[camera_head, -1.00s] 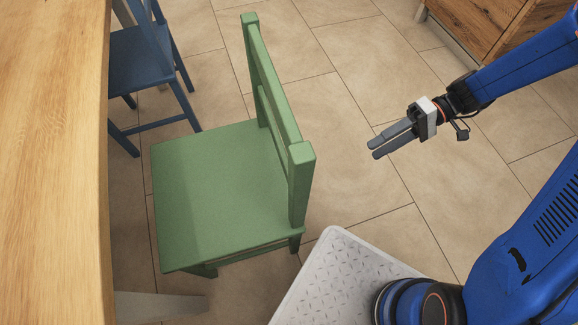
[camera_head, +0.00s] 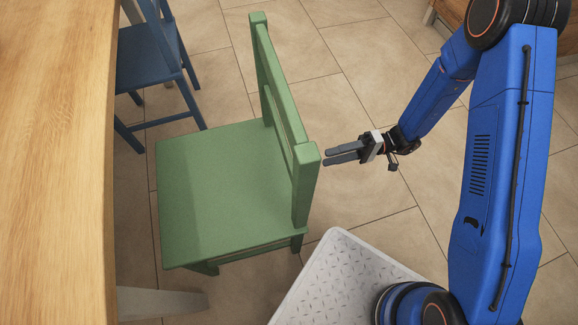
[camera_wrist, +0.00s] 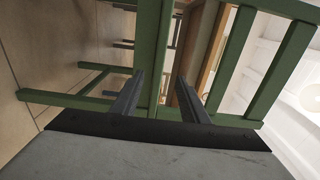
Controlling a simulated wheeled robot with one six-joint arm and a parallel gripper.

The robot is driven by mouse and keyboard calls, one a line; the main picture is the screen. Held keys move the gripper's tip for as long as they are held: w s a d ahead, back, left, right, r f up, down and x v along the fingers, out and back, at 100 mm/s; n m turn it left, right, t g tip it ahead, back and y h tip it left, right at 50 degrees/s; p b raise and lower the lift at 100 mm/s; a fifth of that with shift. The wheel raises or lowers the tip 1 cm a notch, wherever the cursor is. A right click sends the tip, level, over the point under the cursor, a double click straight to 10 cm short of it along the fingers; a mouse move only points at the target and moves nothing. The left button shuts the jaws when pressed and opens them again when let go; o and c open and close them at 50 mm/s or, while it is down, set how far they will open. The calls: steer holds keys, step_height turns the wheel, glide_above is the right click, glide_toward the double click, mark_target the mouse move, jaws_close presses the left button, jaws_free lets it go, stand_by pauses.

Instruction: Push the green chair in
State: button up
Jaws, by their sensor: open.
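The green chair (camera_head: 222,182) stands upright on the tiled floor, with its seat toward the wooden table (camera_head: 55,170) at the left and its backrest on the right. There is a gap of floor between the seat and the table edge. My gripper (camera_head: 325,159) is open and empty, just right of the backrest's near post, its fingers pointing left at it. In the wrist view the green chair's bars (camera_wrist: 152,55) lie close ahead of the two fingers (camera_wrist: 158,95). I cannot tell whether the fingertips touch the backrest.
A blue chair (camera_head: 150,62) stands behind the green chair by the table. A pale table leg (camera_head: 160,303) lies at the lower left. A wooden cabinet (camera_head: 450,14) is at the top right.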

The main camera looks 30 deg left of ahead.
mark_target(285, 168)
steer(key=x, duration=1.6)
steer(key=shift+d, duration=0.1)
jaws_close()
stand_by(0.9)
